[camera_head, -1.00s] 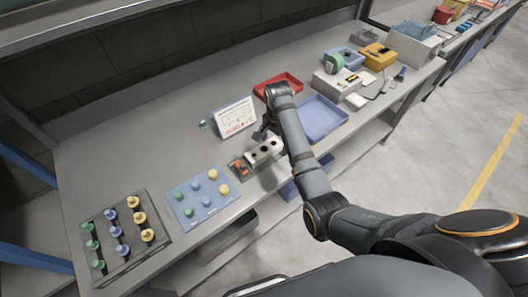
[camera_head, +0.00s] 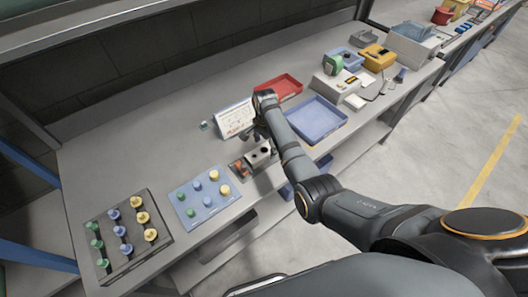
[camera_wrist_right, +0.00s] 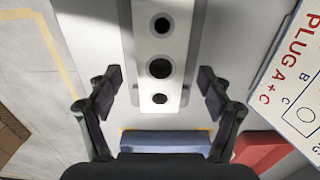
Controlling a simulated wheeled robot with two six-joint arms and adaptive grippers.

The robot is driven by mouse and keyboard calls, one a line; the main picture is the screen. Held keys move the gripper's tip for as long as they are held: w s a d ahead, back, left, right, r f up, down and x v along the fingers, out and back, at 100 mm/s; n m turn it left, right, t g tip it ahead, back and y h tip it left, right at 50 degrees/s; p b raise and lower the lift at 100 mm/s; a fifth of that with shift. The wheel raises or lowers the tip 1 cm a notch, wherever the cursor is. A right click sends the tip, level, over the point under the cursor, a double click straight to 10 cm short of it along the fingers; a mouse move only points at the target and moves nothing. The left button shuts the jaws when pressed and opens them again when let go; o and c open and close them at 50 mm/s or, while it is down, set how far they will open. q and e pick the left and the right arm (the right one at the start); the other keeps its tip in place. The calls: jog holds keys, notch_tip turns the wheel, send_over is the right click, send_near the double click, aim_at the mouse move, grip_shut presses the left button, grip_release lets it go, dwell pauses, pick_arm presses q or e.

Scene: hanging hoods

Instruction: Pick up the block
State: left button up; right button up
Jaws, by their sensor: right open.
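The block (camera_head: 258,157) is pale, with several dark round holes along its top, and lies near the front edge of the bench. In the right wrist view the block (camera_wrist_right: 160,30) runs down from the top edge, between the fingers. My right gripper (camera_wrist_right: 160,82) is open, with one finger on each side of the block and a gap on both sides. In the head view my right gripper (camera_head: 260,135) is over the block and partly hides it. I cannot tell its exact height. My left gripper is not in view.
A card lettered "PLUG A + C" (camera_head: 236,118) stands behind the block. A red tray (camera_head: 292,83) and a blue tray (camera_head: 340,125) are to the right. A blue panel (camera_head: 214,213) and a dark panel (camera_head: 108,268) hold coloured pegs at the left.

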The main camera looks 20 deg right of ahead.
aim_at(264, 151)
notch_tip(264, 151, down, 3)
jog(key=shift+a+f, duration=0.1)
jog(key=shift+a, duration=0.05)
grip_shut()
dwell(0.4)
